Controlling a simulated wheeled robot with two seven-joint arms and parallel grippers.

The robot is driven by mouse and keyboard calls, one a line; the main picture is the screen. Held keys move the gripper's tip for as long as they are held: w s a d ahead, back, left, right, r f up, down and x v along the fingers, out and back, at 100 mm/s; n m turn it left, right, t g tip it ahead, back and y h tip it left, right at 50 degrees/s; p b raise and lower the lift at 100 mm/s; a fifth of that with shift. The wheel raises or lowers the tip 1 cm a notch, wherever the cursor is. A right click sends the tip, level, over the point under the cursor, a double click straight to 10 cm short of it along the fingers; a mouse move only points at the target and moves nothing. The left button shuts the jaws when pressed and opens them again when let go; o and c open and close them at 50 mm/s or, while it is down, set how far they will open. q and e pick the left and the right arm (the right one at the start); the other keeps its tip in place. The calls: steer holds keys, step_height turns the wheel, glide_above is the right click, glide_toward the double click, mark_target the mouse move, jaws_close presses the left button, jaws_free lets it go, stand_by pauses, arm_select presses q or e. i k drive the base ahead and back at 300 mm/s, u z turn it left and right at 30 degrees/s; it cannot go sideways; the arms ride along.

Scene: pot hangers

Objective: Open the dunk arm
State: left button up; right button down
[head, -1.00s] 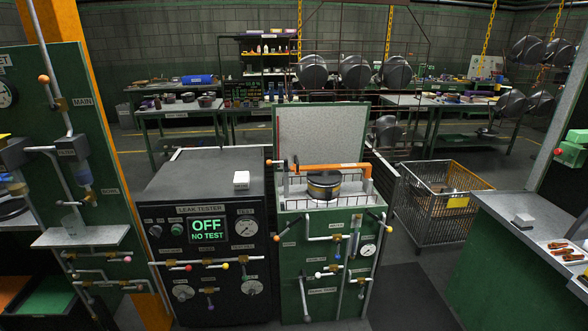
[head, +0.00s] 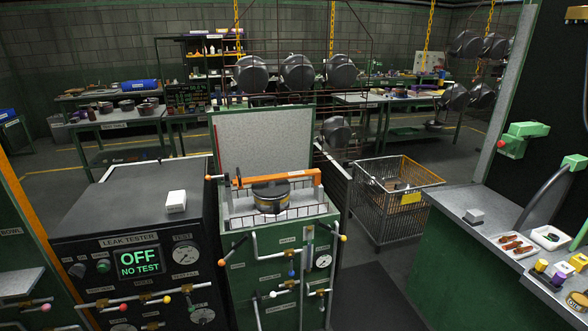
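The dunk arm is an orange bar (head: 292,176) lying roughly level across the top of the green dunk tank cabinet (head: 262,264) in the head view. A dark round pot (head: 271,197) with a lighter band sits directly under the bar, above the wire-railed tank top. I cannot tell whether bar and pot touch. A grey panel (head: 262,146) stands upright behind the bar. Neither of my grippers shows in the head view.
The black leak tester (head: 135,235) adjoins the tank on the left, reading OFF NO TEST, with a white box (head: 176,201) on top. Right of the tank are a wire basket cart (head: 398,205) and a green counter (head: 440,255) with small parts. Dark floor shows between them.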

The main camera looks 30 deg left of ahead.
mark_target(271, 186)
steer(key=z, duration=0.35)
steer(key=i, duration=0.75)
steer(key=u, duration=0.45)
steer(key=i, duration=0.55)
steer(key=u, duration=0.65)
